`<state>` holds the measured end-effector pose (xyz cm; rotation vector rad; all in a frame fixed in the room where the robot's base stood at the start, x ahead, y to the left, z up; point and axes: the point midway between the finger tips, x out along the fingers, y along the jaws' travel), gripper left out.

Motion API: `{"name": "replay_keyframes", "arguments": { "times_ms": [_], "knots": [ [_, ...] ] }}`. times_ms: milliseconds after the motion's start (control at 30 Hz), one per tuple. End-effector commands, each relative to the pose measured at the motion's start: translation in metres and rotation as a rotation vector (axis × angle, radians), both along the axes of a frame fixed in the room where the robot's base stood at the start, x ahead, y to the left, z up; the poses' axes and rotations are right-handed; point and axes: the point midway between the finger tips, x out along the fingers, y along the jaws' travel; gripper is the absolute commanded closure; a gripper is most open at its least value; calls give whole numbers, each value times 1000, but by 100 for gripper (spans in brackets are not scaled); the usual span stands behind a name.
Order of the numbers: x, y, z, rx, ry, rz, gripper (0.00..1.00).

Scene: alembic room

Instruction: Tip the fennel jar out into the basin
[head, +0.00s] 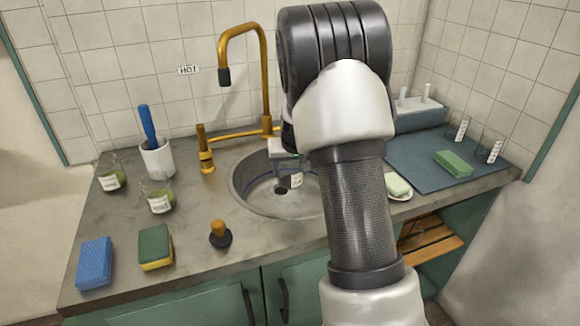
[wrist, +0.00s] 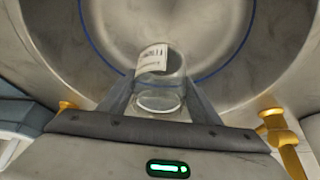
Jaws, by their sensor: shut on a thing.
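My gripper (wrist: 160,92) is shut on a clear glass jar (wrist: 172,88) with a white label, one finger on each side of it. The label's print is too small to read. The glass looks clear, with no contents visible inside. The jar is over the inside of the round grey metal basin (wrist: 232,25). In the head view the basin (head: 240,180) is partly hidden by my arm, and my gripper (head: 284,187) is small inside its outline, with the jar's label (head: 296,180) showing. I cannot tell the jar's exact tilt.
Two labelled jars with green contents (head: 110,172) (head: 158,194) stand left of the basin, near a white cup (head: 157,158) with a blue-handled tool. Brass taps (head: 206,150) rise behind. Sponges (head: 95,262) (head: 155,247) and a stopper (head: 220,235) lie in front. A blue mat (head: 415,160) is right.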

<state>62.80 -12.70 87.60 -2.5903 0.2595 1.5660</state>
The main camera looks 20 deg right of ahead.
Motion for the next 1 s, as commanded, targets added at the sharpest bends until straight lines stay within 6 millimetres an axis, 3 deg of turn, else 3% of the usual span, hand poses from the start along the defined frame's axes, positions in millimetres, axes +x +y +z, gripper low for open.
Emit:
{"name": "replay_keyframes", "arguments": {
  "times_ms": [1000],
  "knots": [
    [1,0,7,46,238,1,85]
  ]
}}
